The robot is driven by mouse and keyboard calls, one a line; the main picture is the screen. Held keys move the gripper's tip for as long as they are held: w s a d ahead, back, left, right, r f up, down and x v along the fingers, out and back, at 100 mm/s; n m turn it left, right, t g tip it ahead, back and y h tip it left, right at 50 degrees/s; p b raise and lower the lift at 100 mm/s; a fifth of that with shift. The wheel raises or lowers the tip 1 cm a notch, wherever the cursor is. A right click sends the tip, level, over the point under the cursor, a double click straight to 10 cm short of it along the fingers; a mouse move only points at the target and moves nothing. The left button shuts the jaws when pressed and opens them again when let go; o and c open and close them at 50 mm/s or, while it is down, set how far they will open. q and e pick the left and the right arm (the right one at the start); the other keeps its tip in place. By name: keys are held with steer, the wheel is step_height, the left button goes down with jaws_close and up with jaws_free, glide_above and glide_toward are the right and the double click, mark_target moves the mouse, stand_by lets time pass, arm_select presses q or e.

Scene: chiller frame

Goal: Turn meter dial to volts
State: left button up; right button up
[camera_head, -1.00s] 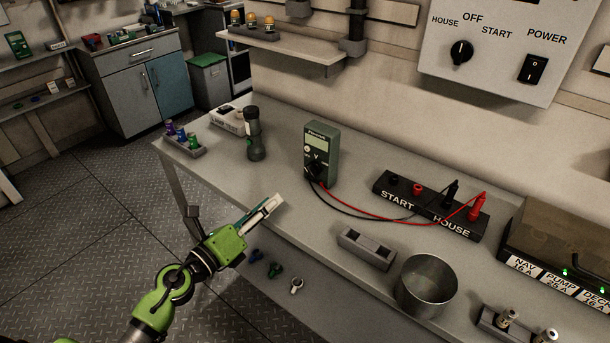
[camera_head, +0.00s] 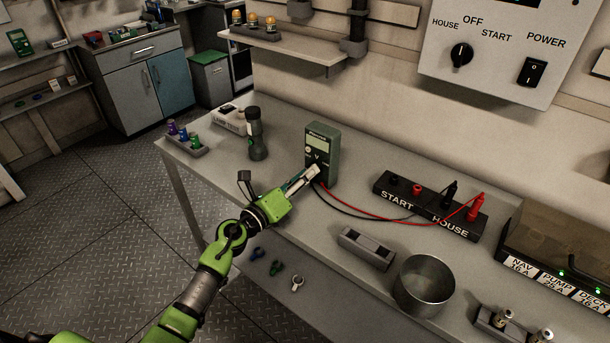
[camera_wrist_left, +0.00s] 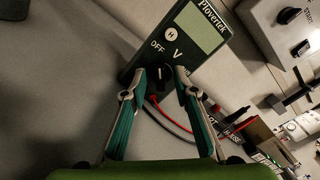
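The green meter (camera_head: 322,146) stands upright on the bench, with a grey display and a V mark on its face. In the left wrist view the meter (camera_wrist_left: 181,45) shows OFF and V marks above its black dial (camera_wrist_left: 160,77). My left gripper (camera_head: 312,173) is at the lower front of the meter. In the left wrist view its two fingers (camera_wrist_left: 160,78) are apart, one on either side of the dial; I cannot tell whether they touch it. In the head view the gripper hides the dial. My right gripper is not in view.
Red and black leads run from the meter to the START/HOUSE terminal block (camera_head: 430,205). A dark flashlight (camera_head: 256,135) stands left of the meter. A metal cup (camera_head: 424,285) and a grey holder (camera_head: 366,248) are at the front right. A panel (camera_head: 500,45) hangs above.

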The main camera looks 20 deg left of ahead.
arm_select(q)
jaws_close()
steer(key=shift+m, duration=0.3)
steer(key=m, duration=0.4)
steer(key=shift+b, duration=0.3)
steer(key=shift+d+m, duration=0.15)
steer(key=shift+m, duration=1.85)
jaws_free()
